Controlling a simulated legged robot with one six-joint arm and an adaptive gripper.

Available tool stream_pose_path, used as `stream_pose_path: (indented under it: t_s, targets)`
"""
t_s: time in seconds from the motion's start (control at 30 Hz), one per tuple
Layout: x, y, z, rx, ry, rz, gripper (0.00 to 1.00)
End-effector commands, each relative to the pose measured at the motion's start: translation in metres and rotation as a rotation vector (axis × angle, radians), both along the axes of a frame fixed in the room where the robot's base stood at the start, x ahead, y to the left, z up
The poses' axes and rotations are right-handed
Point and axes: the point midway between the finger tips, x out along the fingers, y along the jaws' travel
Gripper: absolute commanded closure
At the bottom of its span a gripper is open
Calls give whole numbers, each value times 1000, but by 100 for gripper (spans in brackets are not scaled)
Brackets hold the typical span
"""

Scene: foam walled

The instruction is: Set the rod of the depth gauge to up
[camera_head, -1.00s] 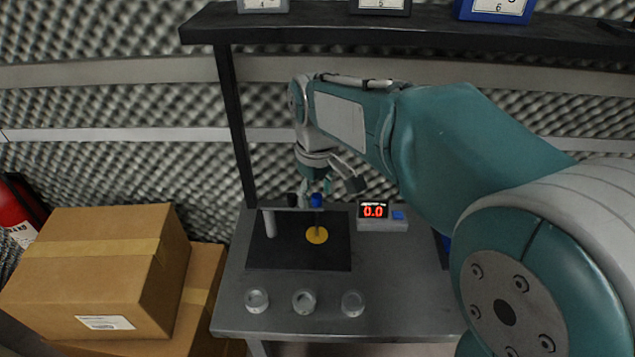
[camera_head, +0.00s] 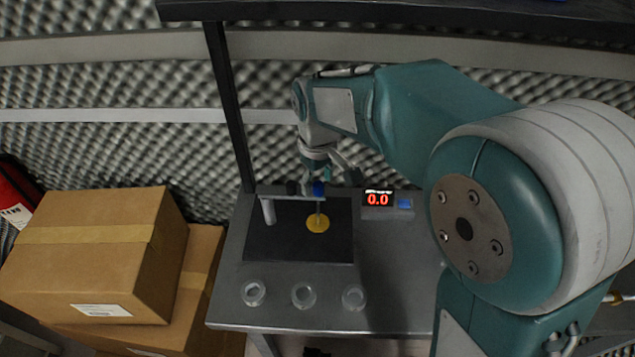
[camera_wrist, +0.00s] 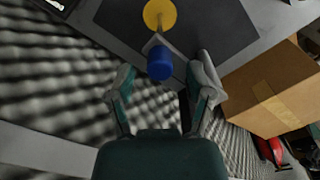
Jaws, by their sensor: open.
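The depth gauge stands on a black mat (camera_head: 285,245) on the grey table. It has a grey post (camera_head: 268,210) with a crossbar, and a thin rod (camera_head: 318,208) with a blue knob (camera_head: 319,188) on top. The rod's lower end is at a yellow disc (camera_head: 317,224). In the wrist view the blue knob (camera_wrist: 160,63) lies ahead of and between my fingers, with the yellow disc (camera_wrist: 159,14) beyond it. My gripper (camera_wrist: 163,80) is open, its fingers to either side of the knob without visible contact. In the head view my gripper (camera_head: 318,178) is at the knob, partly hidden.
A display (camera_head: 379,200) reading 0.0 with a blue button (camera_head: 405,203) stands right of the mat. Several clear round dishes, one at the front (camera_head: 303,295), line the table front. Cardboard boxes (camera_head: 100,255) stand left. A dark shelf (camera_head: 400,10) runs above.

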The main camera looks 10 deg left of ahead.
Motion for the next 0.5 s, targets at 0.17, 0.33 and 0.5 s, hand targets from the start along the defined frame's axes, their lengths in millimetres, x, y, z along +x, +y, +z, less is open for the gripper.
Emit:
stream_pose_path:
  t_s: [0.17,0.33,0.5]
  targets:
    - [0,0,-12,-1,1,0,33]
    - [0,0,-13,0,0,0,33]
    - [0,0,-12,0,0,0,77]
